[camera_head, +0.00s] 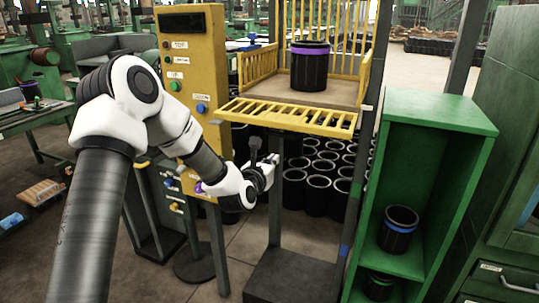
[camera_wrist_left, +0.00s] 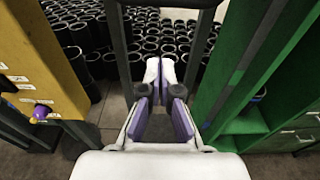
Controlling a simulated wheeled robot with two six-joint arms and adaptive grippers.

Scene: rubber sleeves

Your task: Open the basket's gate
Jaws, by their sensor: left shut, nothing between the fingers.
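The yellow basket (camera_head: 251,68) stands raised at the upper middle of the head view, with barred sides and a brown floor. Its gate (camera_head: 287,113), a yellow barred panel, is folded down and outward at the front, roughly level with the floor. A black sleeve with a purple band (camera_head: 309,67) stands upright inside. My left gripper (camera_head: 270,170) is below the gate, near the basket's dark post, and apart from the gate. In the left wrist view its fingers (camera_wrist_left: 160,72) are shut with nothing between them. My right gripper is not in view.
A yellow control panel (camera_head: 203,60) with buttons stands left of the basket, close to my left arm. A green shelf (camera_head: 431,107) holding black sleeves, one blue-banded (camera_head: 398,232), stands at right. Many black sleeves (camera_head: 318,182) stand on the floor behind.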

